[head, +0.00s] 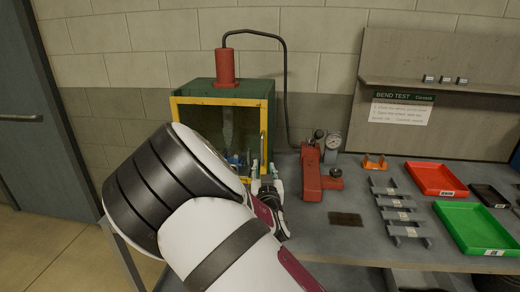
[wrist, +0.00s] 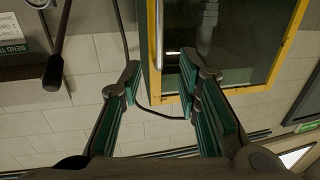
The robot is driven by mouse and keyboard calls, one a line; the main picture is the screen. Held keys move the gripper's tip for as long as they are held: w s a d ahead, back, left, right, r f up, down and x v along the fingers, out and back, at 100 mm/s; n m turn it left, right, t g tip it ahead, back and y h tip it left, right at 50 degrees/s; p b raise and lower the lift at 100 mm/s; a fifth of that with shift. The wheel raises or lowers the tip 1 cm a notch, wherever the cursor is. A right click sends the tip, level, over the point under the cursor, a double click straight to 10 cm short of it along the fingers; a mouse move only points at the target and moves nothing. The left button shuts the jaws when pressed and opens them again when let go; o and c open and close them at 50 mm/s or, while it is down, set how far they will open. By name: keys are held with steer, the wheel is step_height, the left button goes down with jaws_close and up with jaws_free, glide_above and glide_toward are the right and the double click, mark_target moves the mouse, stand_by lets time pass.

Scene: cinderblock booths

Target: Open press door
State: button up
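The press is a green box (head: 205,90) with a red cylinder (head: 226,66) on top, standing on the bench against the wall. Its door has a yellow frame (head: 267,120) around a clear panel and looks shut. My gripper (head: 262,169) is in front of the door's lower right part; my arm hides the lower left. In the wrist view, which looks upside down, my gripper (wrist: 160,82) has its two fingers apart with nothing between the pads. The yellow door frame (wrist: 152,65) and a thin grey upright handle bar (wrist: 159,35) show beyond the gap between the fingers. I cannot tell whether the fingers touch them.
A red hand pump (head: 311,172) with a gauge (head: 333,142) stands right of the press, joined by a black hose (head: 285,85). Grey metal pieces (head: 398,203), a red tray (head: 436,179) and a green tray (head: 470,228) lie farther right. A grey door (head: 35,120) is at far left.

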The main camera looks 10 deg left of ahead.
mark_target(262, 151)
steer(key=w, duration=0.4)
steer(key=w+a, duration=0.1)
steer(key=w, duration=0.3)
steer(key=w+a, duration=0.1)
steer(key=w, duration=0.4)
steer(key=shift+b, duration=0.35)
steer(key=shift+c, duration=0.3)
steer(key=shift+s, duration=0.1)
jaws_close()
